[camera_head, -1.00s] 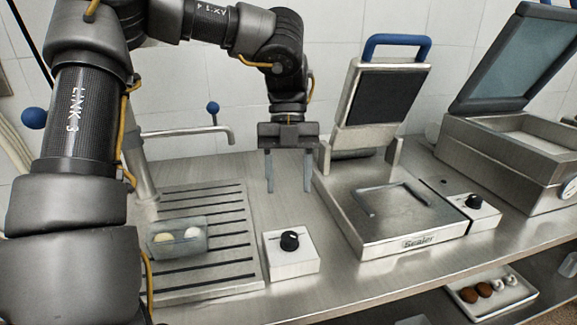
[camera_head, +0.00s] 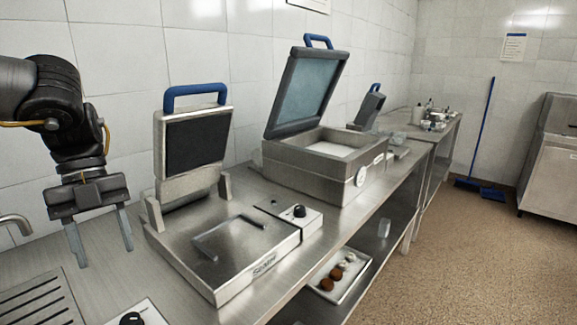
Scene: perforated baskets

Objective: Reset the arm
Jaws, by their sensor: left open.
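My left gripper (camera_head: 100,246) hangs from the arm at the left of the view, its two fingers pointing down and apart. It is open, with nothing between the fingers. It is above the steel counter (camera_head: 110,275), left of the open sealer (camera_head: 235,285), and looks clear of it. My right gripper is not in view.
The sealer's lid (camera_head: 196,150) with a blue handle stands raised. A larger machine (camera_head: 320,175) with a raised lid stands behind it. A slotted drain board (camera_head: 35,300) and a knob box (camera_head: 140,315) are at lower left. A tray (camera_head: 345,285) sits on the lower shelf.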

